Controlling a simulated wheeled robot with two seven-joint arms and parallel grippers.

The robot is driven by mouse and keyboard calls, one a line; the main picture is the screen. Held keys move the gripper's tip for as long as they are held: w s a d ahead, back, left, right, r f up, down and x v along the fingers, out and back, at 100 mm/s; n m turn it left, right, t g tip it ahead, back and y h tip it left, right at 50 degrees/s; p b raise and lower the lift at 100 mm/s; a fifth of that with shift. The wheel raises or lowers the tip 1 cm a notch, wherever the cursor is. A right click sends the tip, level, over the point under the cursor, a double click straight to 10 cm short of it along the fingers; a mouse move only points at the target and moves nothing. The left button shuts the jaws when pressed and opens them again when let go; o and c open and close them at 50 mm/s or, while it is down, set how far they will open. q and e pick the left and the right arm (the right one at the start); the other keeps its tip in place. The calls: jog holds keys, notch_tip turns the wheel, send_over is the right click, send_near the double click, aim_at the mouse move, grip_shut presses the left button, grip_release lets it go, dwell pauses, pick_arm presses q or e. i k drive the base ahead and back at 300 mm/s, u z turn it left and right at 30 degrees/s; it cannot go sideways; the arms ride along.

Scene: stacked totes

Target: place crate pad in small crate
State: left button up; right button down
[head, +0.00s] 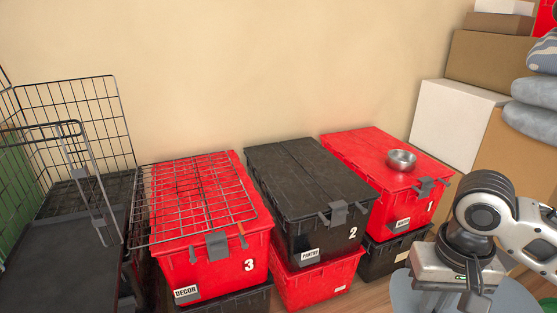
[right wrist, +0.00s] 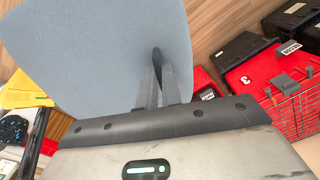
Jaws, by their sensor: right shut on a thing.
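The crate pad (head: 515,298) is a flat blue-grey cushion at the lower right of the head view. It fills the upper left of the right wrist view (right wrist: 90,60). My right gripper (right wrist: 160,70) is shut on the pad's edge and holds it over the floor, right of the totes. In the head view my right gripper's fingertips are hidden behind its own body. A black wire crate (head: 118,120) with a dark floor (head: 50,250) stands at the far left, well away from the pad. My left gripper is not in view.
Red tote 3 (head: 257,240), black tote 2 (head: 300,160) and red tote 1 (head: 350,145) stand stacked on other totes. A wire panel (head: 200,190) is over tote 3. A metal bowl (head: 401,160) sits on tote 1. Boxes (head: 455,120) and cushions (head: 530,120) are at the right.

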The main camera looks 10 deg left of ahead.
aim_at(54, 290)
jog(key=k, duration=0.1)
jog(key=u, duration=1.5)
